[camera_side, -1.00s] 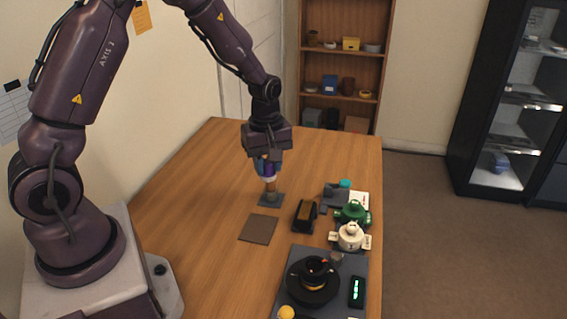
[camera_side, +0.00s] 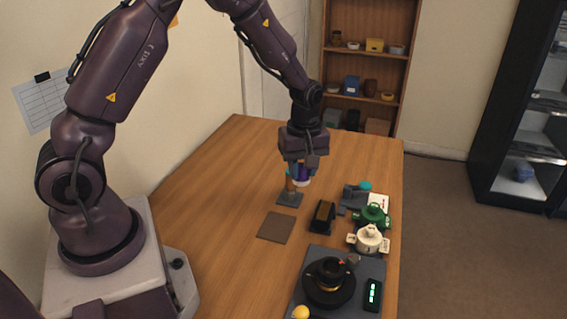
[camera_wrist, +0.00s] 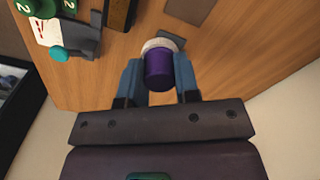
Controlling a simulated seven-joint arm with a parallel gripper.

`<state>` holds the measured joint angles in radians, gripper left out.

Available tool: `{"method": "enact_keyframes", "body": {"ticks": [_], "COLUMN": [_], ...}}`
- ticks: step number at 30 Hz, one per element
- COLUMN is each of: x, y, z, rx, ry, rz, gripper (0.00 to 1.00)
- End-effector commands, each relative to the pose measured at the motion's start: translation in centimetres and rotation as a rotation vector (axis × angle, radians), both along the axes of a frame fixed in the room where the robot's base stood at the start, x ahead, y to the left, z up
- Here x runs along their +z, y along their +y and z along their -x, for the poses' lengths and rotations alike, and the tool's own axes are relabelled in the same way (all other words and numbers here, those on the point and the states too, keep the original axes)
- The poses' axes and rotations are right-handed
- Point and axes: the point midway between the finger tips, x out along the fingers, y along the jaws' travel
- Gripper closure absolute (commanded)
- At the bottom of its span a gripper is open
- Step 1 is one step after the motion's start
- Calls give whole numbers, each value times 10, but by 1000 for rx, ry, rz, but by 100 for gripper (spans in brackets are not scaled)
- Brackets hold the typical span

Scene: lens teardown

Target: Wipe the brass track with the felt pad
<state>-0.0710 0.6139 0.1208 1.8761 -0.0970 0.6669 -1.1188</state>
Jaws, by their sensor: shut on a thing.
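My gripper (camera_side: 301,167) is shut on the felt pad (camera_side: 301,181), which has a purple grip and a pale felt disc at its lower end. In the wrist view the pad (camera_wrist: 158,71) sits between the blue fingers of my gripper (camera_wrist: 158,63). The pad is in the air beside a small grey stand (camera_side: 289,199) with a copper-coloured post. A thin gold ring, seemingly the brass track (camera_side: 329,288), shows on the black round lens part at the front. The pad is well away from it.
The lens part sits on a grey base (camera_side: 310,254) with a green-lit display (camera_side: 373,294) and yellow knob (camera_side: 300,312). The table's left side is clear.

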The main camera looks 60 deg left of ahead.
Motion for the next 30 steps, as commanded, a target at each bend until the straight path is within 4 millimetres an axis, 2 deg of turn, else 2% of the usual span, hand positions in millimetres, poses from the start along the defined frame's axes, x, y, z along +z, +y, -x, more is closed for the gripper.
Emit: {"method": "enact_keyframes", "body": {"ticks": [3, 9, 12, 17, 30], "x": [-2, 7, 11, 2, -37], "y": [-9, -15, -15, -15, -15], "z": [-32, -64, -68, -65, -65], "rx": [-3, 26, 42, 49, 48], "ry": [-7, -19, -20, -10, -10], "rz": [-4, 2, 6, 8, 8], "gripper": [89, 89, 89, 89, 89]}}
